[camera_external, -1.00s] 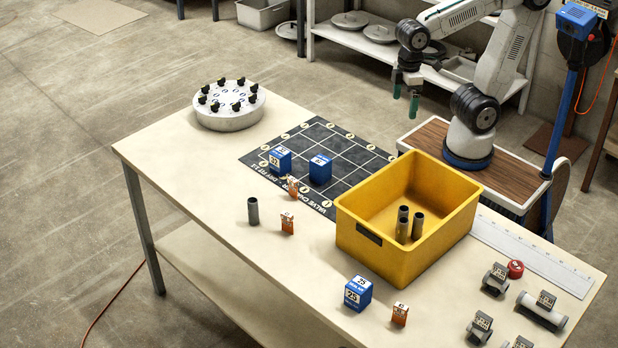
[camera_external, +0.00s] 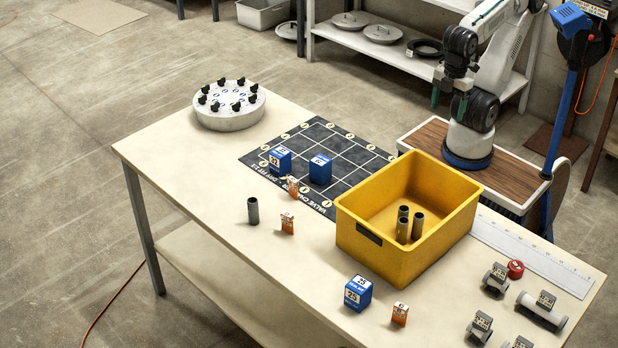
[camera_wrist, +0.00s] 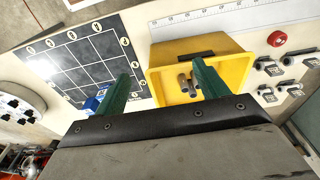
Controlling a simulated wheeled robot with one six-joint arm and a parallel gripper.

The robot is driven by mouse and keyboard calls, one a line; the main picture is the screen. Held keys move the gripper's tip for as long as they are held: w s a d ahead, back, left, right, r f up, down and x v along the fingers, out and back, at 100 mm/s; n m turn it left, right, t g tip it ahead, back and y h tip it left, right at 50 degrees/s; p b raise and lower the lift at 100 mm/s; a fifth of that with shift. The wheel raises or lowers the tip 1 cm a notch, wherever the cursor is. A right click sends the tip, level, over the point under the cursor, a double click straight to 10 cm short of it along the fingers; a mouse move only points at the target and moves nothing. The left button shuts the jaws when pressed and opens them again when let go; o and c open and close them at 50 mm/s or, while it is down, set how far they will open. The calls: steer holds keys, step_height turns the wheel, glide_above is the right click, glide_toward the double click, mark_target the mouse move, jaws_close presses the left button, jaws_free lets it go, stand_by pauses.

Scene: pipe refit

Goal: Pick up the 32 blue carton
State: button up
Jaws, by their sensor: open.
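The blue carton that appears to read 32 (camera_external: 280,160) stands upright on the left part of the black grid mat. A second blue carton (camera_external: 320,169) stands to its right on the mat; its number is too small to read surely. A third blue carton (camera_external: 358,293), seemingly 23 or 25, stands at the table's front. My gripper (camera_external: 448,98) is open and empty, raised behind the yellow bin, well apart from the cartons. In the wrist view, the green fingers (camera_wrist: 163,84) are spread, and a blue carton (camera_wrist: 93,104) is partly hidden behind the left finger.
The yellow bin (camera_external: 376,250) holds several grey tubes. A grey tube (camera_external: 253,211) and small orange cartons (camera_external: 287,223) stand before the mat (camera_external: 335,138). A round valve disc (camera_external: 229,106) sits at the far left. Pipe fittings (camera_external: 541,309) lie at right. The table's left front is clear.

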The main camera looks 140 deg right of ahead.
step_height(320, 180, up, 5)
steer(key=w+d+r+m+t+y, duration=0.1)
steer(key=w+d+m+t+y, duration=0.2)
steer(key=w+m, duration=0.55)
steer(key=w+d+m+t+y, duration=0.1)
steer(key=w+d+m+y, duration=0.3)
steer(key=w+m, duration=0.45)
steer(key=w+d+f+m+t+h, duration=0.1)
steer(key=w+d+m+t+h, duration=0.25)
steer(key=d+m, duration=0.95)
steer(key=w+d+f+m+t+h, duration=0.1)
steer(key=w+d+m+t+h, duration=0.3)
steer(key=d, duration=1.7)
steer(key=m, duration=0.2)
glide_toward(280, 159)
steer(key=shift+t+y, duration=0.45)
steer(key=d+f, duration=0.3)
steer(key=shift+s+f, duration=0.15)
steer(key=shift+f, duration=0.2)
steer(key=x, duration=0.4)
steer(key=f+x, duration=0.1)
steer(key=x, duration=0.2)
steer(key=shift+d, duration=0.1)
steer(key=c, duration=1.1)
